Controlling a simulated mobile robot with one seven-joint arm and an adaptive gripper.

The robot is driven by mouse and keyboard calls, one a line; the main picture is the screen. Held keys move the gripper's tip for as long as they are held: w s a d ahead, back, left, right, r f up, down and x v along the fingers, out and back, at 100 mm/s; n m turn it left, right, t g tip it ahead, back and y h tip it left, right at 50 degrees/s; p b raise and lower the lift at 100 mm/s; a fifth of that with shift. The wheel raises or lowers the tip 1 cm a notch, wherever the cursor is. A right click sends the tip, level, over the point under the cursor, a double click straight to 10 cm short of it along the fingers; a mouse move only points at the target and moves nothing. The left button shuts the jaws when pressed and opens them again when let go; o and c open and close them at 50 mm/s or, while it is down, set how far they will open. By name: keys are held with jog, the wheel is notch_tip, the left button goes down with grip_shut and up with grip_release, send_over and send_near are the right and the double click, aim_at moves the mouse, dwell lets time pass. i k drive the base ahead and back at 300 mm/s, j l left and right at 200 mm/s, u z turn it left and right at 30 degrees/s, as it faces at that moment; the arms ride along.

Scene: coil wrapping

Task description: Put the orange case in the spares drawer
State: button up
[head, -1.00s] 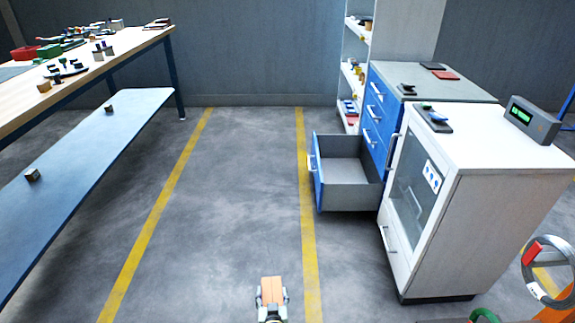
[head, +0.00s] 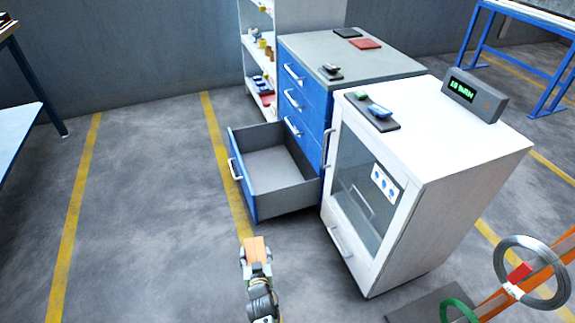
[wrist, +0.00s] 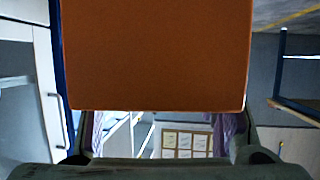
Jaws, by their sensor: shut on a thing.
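The orange case (head: 256,249) is held in my gripper (head: 257,262), which is shut on it, low in the head view. In the wrist view the case (wrist: 155,55) fills the upper middle and hides much behind it. The open bottom drawer (head: 243,187) of the blue cabinet is beyond the case, up and slightly right in the head view. The visible inside of the drawer looks empty. The case is apart from the drawer, on its near side. No label showing which drawer is for spares can be read.
A white glass-door cabinet (head: 440,145) stands right of the drawer, with a display box (head: 475,100) on top. The blue cabinet's top (head: 385,65) carries a few small items. A wire coil (head: 530,270) is at lower right. Floor to the left is clear.

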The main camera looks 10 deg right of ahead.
aim_at(275, 177)
jog(key=i+j+z, duration=0.4)
jog(key=i+j, duration=0.15)
jog(key=i, duration=0.15)
jog(key=i+j+z, duration=0.4)
jog(key=i+j, duration=0.2)
jog(key=j, duration=0.15)
jog(key=i+j+z, duration=0.25)
jog(key=j, duration=0.2)
jog(key=j+z, duration=0.25)
jog(key=j, duration=0.25)
jog(key=i+j+z, duration=0.25)
jog(key=j, duration=0.25)
jog(key=k, duration=0.1)
